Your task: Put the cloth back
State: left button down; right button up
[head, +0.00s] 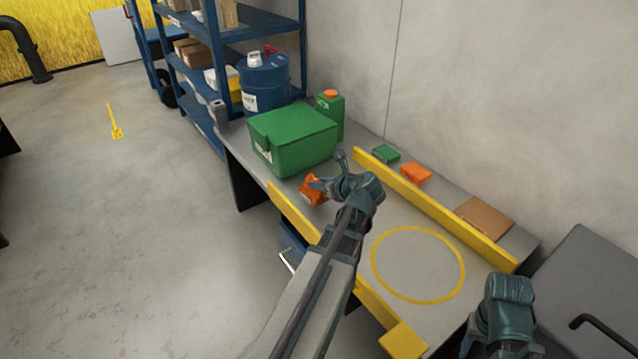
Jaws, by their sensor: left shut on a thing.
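An orange crumpled cloth (311,191) is at the fingers of my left gripper (326,180), just in front of the green box (294,140) on the grey bench. The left gripper is shut on the cloth and partly covers it. I cannot tell whether the cloth touches the bench. My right gripper (508,292) is low at the right, over the bench's near end. Its fingers are not clear, so its opening does not show.
A yellow ring (418,265) marks bare bench. Yellow rails (430,205) run along it. Behind the back rail lie a green block (386,153), an orange block (415,173) and a brown sheet (484,218). A green canister (331,115) and blue drum (264,85) stand farther back.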

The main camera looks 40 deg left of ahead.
aim_at(319, 193)
pick_arm(q)
jog(key=shift+f+b, duration=1.5)
jog(key=shift+f, duration=0.25)
jog(key=shift+f, duration=0.2)
jog(key=c, duration=0.7)
grip_release()
jog(key=shift+d, duration=0.1)
jog(key=shift+p+v, duration=3.25)
jog(key=shift+v, duration=3.6)
